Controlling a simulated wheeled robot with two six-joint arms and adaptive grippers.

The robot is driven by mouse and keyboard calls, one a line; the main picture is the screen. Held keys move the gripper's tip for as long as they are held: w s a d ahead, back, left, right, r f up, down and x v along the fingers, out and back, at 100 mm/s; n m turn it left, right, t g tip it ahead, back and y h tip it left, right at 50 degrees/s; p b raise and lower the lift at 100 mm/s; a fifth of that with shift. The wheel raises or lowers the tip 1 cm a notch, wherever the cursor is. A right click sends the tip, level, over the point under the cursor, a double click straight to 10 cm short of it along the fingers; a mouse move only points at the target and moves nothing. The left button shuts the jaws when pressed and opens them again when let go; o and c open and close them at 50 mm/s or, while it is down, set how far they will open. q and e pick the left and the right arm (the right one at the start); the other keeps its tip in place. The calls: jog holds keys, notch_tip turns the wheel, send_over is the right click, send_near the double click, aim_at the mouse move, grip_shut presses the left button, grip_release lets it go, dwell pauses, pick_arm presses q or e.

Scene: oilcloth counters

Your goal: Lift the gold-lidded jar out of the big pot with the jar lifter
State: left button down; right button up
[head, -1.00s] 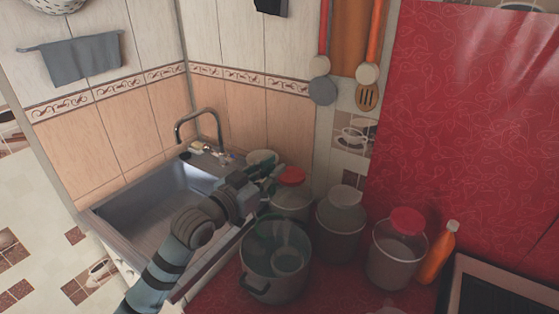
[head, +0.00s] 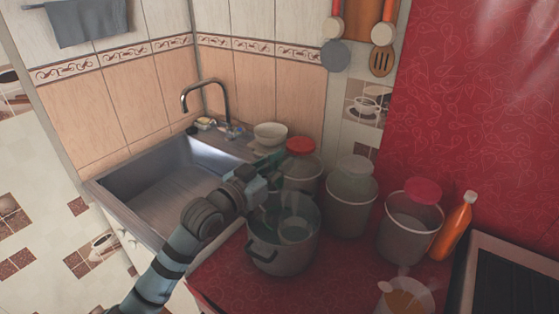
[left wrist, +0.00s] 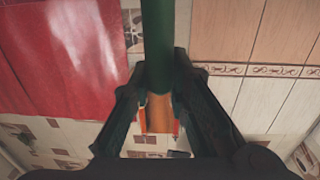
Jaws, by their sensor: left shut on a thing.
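The big pot (head: 268,262), grey with dark side handles, stands on the red counter in the middle of the head view. Something pale and glassy (head: 294,229) shows inside it; I cannot make out a gold lid there. My left gripper (head: 272,168) is above the pot's back rim, its fingers dark and hard to see. In the left wrist view my left gripper (left wrist: 158,105) is shut on a green bar (left wrist: 157,45), which looks like a handle of the jar lifter. The lifter's lower end is not clear. My right gripper is not in view.
A sink (head: 165,185) lies to the left and a white bowl (head: 270,133) behind. A red-lidded container (head: 302,148), a grey bucket (head: 350,205), a red-topped bucket (head: 408,235) and an orange bottle (head: 455,228) stand behind and right. A pale vessel (head: 405,297) is at front right.

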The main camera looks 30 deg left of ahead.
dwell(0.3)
pick_arm(q)
jog(key=shift+d, duration=0.45)
jog(key=shift+s+d+r+p, duration=0.15)
jog(key=shift+d+p, duration=0.75)
jog(key=shift+d, duration=1.25)
jog(key=shift+p, duration=0.45)
